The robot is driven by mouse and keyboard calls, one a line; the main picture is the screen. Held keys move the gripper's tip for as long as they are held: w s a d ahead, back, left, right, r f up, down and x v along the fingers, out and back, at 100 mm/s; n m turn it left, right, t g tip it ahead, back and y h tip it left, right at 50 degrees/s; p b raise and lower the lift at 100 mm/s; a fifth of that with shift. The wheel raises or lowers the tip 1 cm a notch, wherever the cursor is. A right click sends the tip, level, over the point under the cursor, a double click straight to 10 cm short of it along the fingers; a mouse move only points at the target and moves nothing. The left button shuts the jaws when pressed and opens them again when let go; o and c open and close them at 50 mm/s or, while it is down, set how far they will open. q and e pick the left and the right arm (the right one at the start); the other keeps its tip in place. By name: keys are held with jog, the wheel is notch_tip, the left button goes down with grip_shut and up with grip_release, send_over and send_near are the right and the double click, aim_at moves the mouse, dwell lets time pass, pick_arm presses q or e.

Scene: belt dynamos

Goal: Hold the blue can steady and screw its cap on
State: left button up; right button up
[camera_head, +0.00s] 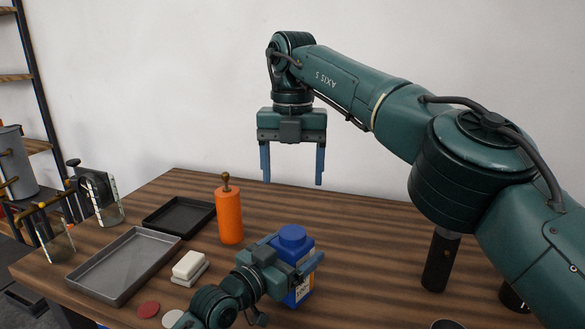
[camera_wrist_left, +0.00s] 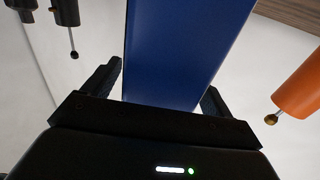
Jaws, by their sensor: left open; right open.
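The blue can (camera_head: 304,286) stands upright on the wooden table, with a round blue cap (camera_head: 293,237) at its top. I cannot tell how tightly the cap sits. My left gripper (camera_head: 291,253) is open, with its fingers on either side of the can and partly hiding it. In the left wrist view the can (camera_wrist_left: 185,45) rises between the two fingers (camera_wrist_left: 160,92), with a visible gap on the left side. My right gripper (camera_head: 293,183) is open and empty, pointing down in the air above the can and cap.
An orange cylinder with a knob (camera_head: 230,217) stands close left of the can. Further left are white blocks (camera_head: 188,265), a grey tray (camera_head: 122,265), a black tray (camera_head: 180,216) and glass containers (camera_head: 107,214). Bare table (camera_head: 370,240) lies to the can's right.

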pick_arm(q)
jog(key=shift+s+a, duration=0.1)
jog(key=b+v, duration=0.1)
jog(key=v, duration=1.2)
